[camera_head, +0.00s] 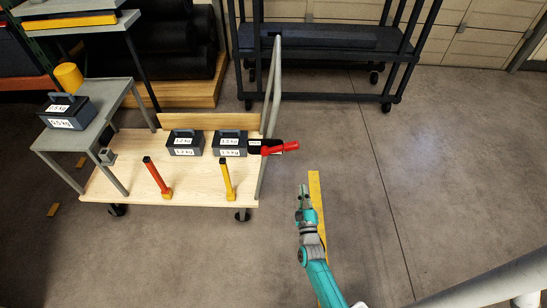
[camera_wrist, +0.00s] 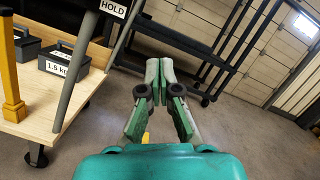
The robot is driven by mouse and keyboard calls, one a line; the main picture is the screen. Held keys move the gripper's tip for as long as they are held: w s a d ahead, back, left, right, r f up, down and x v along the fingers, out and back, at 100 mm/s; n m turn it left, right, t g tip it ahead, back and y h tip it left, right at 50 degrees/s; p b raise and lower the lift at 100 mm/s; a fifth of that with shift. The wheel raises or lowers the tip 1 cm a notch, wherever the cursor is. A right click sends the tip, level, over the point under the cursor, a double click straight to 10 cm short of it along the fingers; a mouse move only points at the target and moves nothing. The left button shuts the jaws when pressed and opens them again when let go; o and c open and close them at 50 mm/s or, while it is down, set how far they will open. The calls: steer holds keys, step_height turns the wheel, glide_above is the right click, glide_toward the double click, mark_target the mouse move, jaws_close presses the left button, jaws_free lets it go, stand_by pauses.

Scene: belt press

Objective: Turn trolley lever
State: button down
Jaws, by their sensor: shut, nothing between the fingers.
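The trolley (camera_head: 130,190) has a pale wooden deck and a grey upright handle frame (camera_head: 272,90) at its right end. A red lever (camera_head: 279,148) sticks out to the right from a dark mount on that frame, roughly level. In the wrist view the frame's grey post (camera_wrist: 88,75) leans at the left, with a HOLD label (camera_wrist: 114,8) at the top edge; the red lever is not visible there. My gripper (camera_head: 304,188) is below and to the right of the lever, apart from it. In the wrist view my gripper (camera_wrist: 160,68) has its fingertips together and empty.
Two labelled weight boxes (camera_head: 184,146) (camera_head: 230,146), a red post (camera_head: 157,178) and a yellow post (camera_head: 227,180) stand on the deck. A dark wheeled rack (camera_head: 325,94) is behind. A yellow floor strip (camera_head: 315,190) runs beside my arm. Floor to the right is clear.

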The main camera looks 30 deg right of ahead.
mark_target(280, 148)
steer(key=w+d+r, duration=0.1)
steer(key=w+r, duration=0.2)
steer(key=w, duration=0.2)
steer(key=w+d+r+m, duration=0.1)
steer(key=w+d+r, duration=0.1)
steer(key=w, duration=0.4)
steer(key=shift+w+d+r, duration=0.15)
steer(key=shift+d+r, duration=0.1)
steer(key=shift+r, duration=0.4)
steer(key=shift+r, duration=0.1)
